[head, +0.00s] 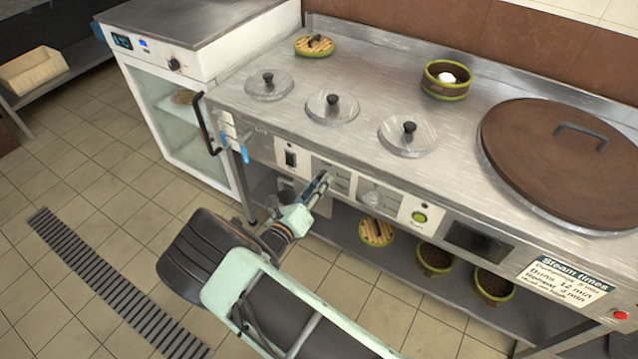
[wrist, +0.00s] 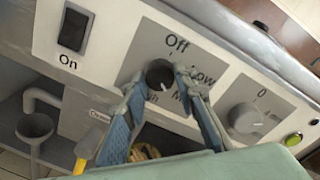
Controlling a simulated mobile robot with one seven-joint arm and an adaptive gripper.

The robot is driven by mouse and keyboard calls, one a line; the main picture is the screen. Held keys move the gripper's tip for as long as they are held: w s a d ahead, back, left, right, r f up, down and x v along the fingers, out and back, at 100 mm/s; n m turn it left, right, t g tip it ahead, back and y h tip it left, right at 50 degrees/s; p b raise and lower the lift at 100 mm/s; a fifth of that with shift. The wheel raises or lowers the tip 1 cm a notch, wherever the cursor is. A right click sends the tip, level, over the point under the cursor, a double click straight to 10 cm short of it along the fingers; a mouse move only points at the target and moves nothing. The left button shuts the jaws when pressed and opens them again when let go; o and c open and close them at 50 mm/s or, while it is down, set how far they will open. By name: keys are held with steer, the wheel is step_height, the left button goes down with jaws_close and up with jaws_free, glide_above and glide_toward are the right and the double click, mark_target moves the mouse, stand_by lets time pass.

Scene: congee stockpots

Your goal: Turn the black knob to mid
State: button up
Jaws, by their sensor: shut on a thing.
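The black knob (wrist: 160,74) sits on a grey label plate on the front panel. "Off" is printed above it and "Low" to its right. The lettering below it is partly covered by my fingers and only bits show. My gripper (wrist: 160,78) has a finger on either side of the knob and is shut on it. In the head view my gripper (head: 324,182) reaches the panel from the front and hides the knob.
A black rocker switch (wrist: 73,28) marked "On" is left of the knob. A grey dial (wrist: 245,117) and a green button (wrist: 293,139) are to the right. Above is the steel top with a brown lid (head: 545,175). A white cabinet (head: 205,45) stands left.

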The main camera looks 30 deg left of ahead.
steer(key=shift+n, duration=0.5)
steer(key=o, duration=1.2)
steer(key=shift+c, duration=0.2)
steer(key=shift+s, duration=0.1)
steer(key=s, duration=1.1)
steer(key=shift+s+r, duration=0.25)
steer(key=shift+s, duration=0.15)
steer(key=shift+a, duration=0.1)
